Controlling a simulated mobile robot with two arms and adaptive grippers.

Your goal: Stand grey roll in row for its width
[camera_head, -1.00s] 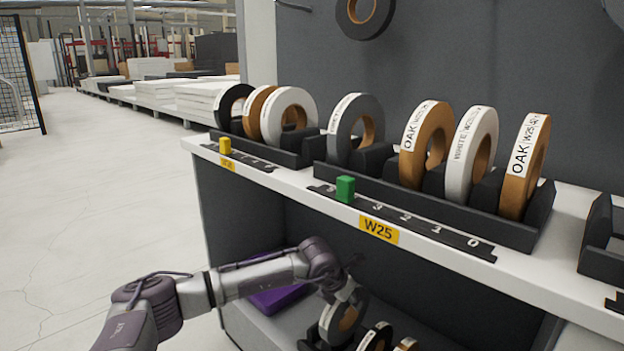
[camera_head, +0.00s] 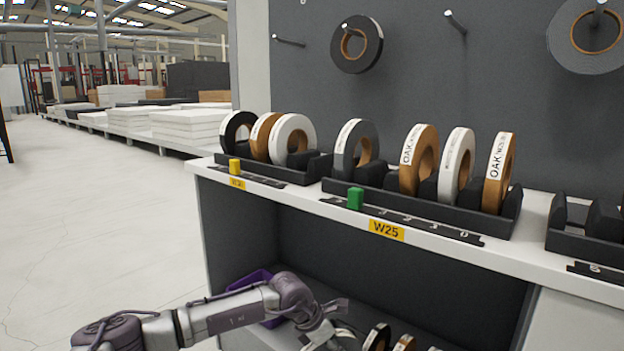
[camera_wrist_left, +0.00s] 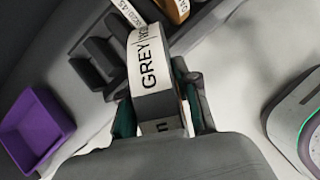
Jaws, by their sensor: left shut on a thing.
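My left gripper (camera_head: 325,332) is low at the lower shelf, under the top shelf. In the left wrist view its fingers (camera_wrist_left: 158,108) are shut on a grey roll (camera_wrist_left: 148,65) with a white label reading GREY. The roll stands on edge beside a black slotted rack (camera_wrist_left: 92,62); I cannot tell whether it still touches the rack. On the top shelf, the W25 row (camera_head: 470,218) holds a grey roll (camera_head: 351,150), oak rolls (camera_head: 419,160) and a white roll (camera_head: 457,165), with a space right of the grey one. My right gripper is out of view.
A green block (camera_head: 355,198) sits on the number strip above the W25 tag (camera_head: 386,230). A narrower row (camera_head: 305,165) with several rolls is to the left, with a yellow block (camera_head: 234,166). A purple bin (camera_wrist_left: 35,128) is on the lower shelf. Rolls hang on pegs above.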

